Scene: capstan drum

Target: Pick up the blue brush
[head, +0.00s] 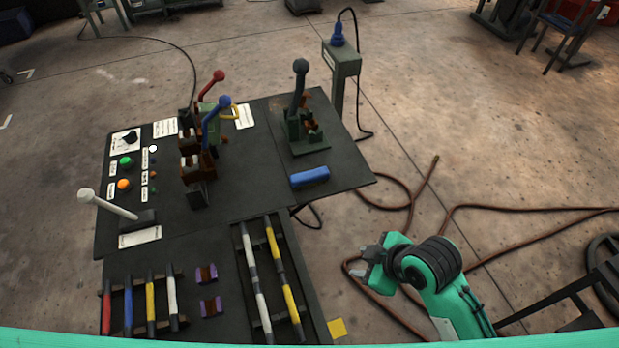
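The blue brush (310,177) looks like a small blue block with a dark underside. It lies on the right part of the dark table top (345,178), in front of a green lever stand. My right gripper (361,262) is in the lower right of the head view, beyond the table's right edge and over the floor. It is apart from the brush, to its right and nearer to me. Its fingers look spread, with nothing between them. My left gripper is not in view.
A lever with a black knob (300,67) stands just behind the brush. Red and blue knobbed levers (223,103) and a white-knobbed lever (86,195) stand to the left. Coloured bars (150,303) lie in front. A socket post (341,62) and brown cable (410,200) are to the right.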

